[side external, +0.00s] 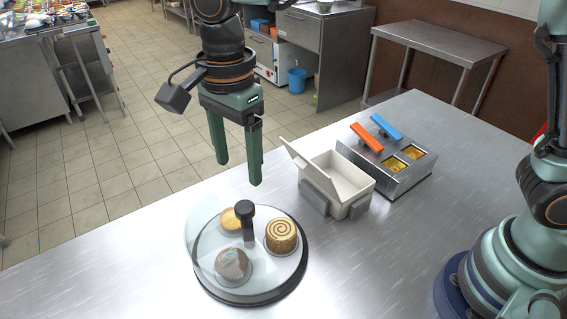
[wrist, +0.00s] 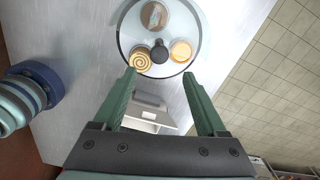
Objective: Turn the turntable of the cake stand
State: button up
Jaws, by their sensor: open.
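The cake stand's round turntable (side external: 285,283) lies on the steel table, dark-rimmed. It carries a swirl cake (side external: 282,236), a yellow-topped cake (side external: 231,219) and a brown-and-white one (side external: 233,264). A dark post with a knob (side external: 247,211) rises at its middle, and a clear curved cover (side external: 200,237) stands along its left side. In the wrist view the turntable (wrist: 197,50) is at the top, beyond the fingertips. My gripper (side external: 238,174) is open and empty, pointing down above the table behind the stand, apart from it. It also shows in the wrist view (wrist: 160,76).
A white box with an open lid (side external: 345,182) stands right of the stand. Behind it is a steel container (side external: 398,172) with orange and blue handles and yellow contents. The table's front middle is clear. The tiled floor (side external: 110,150) lies beyond the table's left edge.

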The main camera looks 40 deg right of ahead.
jog(key=shift+r, duration=1.45)
jog(key=d+r+n+t+y, duration=0.1)
jog(key=d+r+n+t, duration=0.2)
jog(key=d+n, duration=0.85)
jog(key=s+d+f+n+t, duration=0.1)
jog(key=s+d, duration=0.2)
jog(key=d, duration=0.5)
jog(key=s+d+f+n+t+h, duration=0.1)
jog(key=s+d+n, duration=0.1)
jog(key=d, duration=0.6)
jog(key=shift+s+f+t, duration=0.3)
jog(key=shift+s, duration=0.5)
